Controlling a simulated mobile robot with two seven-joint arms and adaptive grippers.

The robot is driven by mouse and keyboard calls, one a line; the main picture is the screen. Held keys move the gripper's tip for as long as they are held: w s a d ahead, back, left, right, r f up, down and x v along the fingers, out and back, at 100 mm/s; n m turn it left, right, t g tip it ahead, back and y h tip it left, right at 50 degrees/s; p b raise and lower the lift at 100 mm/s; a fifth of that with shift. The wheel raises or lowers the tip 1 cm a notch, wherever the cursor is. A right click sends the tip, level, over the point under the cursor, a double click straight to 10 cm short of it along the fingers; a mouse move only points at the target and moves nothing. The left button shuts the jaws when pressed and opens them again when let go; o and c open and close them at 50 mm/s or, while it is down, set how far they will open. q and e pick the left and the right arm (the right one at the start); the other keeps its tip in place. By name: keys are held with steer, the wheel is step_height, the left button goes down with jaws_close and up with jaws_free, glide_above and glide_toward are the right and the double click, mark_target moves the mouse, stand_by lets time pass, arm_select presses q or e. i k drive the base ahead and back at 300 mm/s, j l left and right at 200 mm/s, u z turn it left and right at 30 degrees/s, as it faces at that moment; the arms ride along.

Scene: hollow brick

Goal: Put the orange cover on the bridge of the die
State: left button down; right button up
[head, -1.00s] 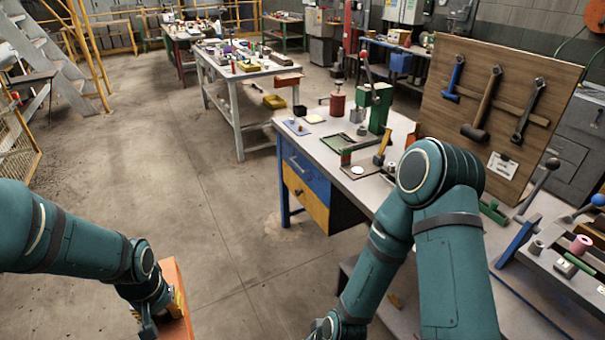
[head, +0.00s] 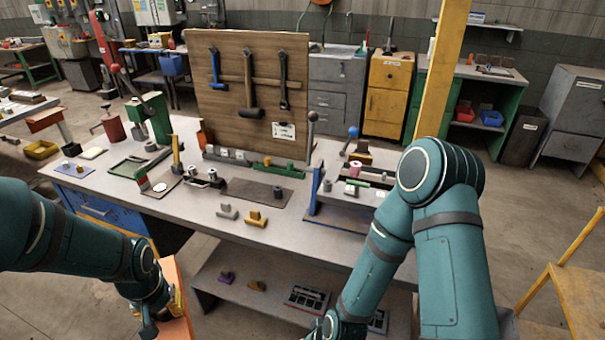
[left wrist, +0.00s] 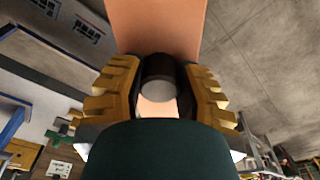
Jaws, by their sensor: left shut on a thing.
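The orange cover (head: 173,272) is a flat, long orange piece at the lower left of the head view, in front of the workbench. My left gripper (head: 163,304) is shut on it. In the left wrist view the cover (left wrist: 160,28) runs out beyond the yellow-padded fingers of the left gripper (left wrist: 160,85), with a dark round part between them. A grey fixture (head: 345,196) with a blue side plate, a pink roll and a green rod stands at the bench's right end; I cannot tell for sure that it is the die.
The workbench (head: 290,228) carries a wooden tool board (head: 228,125), a green press (head: 158,118), small grey and yellow blocks and a hammer. A lower shelf (head: 225,290) holds small parts. A yellow post (head: 442,75) stands behind.

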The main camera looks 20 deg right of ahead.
mark_target(383, 180)
steer(key=z, duration=1.4)
